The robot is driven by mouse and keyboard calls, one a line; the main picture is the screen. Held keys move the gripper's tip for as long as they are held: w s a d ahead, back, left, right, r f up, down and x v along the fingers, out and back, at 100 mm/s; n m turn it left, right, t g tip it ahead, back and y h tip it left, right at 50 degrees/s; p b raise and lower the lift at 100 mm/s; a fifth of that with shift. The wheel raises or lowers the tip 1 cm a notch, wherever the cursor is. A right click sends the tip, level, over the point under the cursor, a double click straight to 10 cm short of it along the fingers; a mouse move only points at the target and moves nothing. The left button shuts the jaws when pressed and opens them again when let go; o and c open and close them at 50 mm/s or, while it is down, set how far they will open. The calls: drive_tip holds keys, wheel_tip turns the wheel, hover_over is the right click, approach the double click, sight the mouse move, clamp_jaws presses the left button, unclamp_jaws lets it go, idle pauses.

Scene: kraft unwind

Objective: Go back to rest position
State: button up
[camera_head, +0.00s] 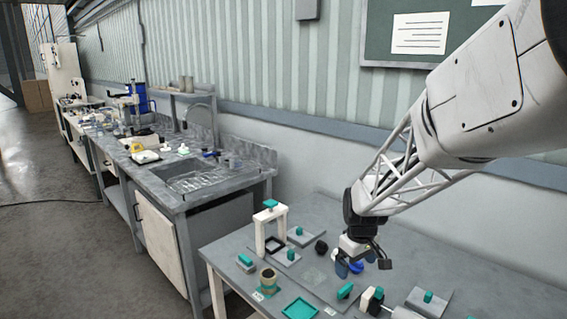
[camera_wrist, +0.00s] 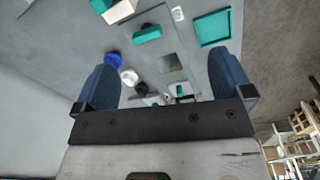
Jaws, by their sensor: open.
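My gripper (camera_head: 349,268) is above the grey table (camera_head: 470,265) at the right of the head view, its blue fingertips pointing down. In the wrist view my gripper (camera_wrist: 168,85) has its two blue fingers wide apart with nothing between them. Below it in the wrist view are a blue round thing (camera_wrist: 113,59) and a white round thing (camera_wrist: 129,77), both apart from the fingers. In the head view the gripper partly hides the blue thing (camera_head: 356,267).
A white arch frame (camera_head: 260,232) stands at the table's back left. A kraft-coloured roll (camera_head: 268,279), a teal square tray (camera_head: 300,308) and several teal-handled pieces lie around. A sink bench (camera_head: 190,175) stands farther left. A notice board (camera_head: 380,40) hangs behind my arm.

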drive_tip(key=s+r+m+t, duration=0.1)
drive_tip(key=s+r+m, duration=0.2)
drive_tip(key=s, duration=1.2)
drive_tip(key=s+r+m+t, duration=0.1)
drive_tip(key=s+r+m, duration=0.2)
drive_tip(key=s+r, duration=0.5)
drive_tip(key=s+a, duration=0.1)
drive_tip(key=s, duration=0.6)
drive_tip(key=shift+s+r, duration=0.2)
drive_tip(key=shift+r, duration=0.1)
drive_tip(key=shift+c, duration=0.3)
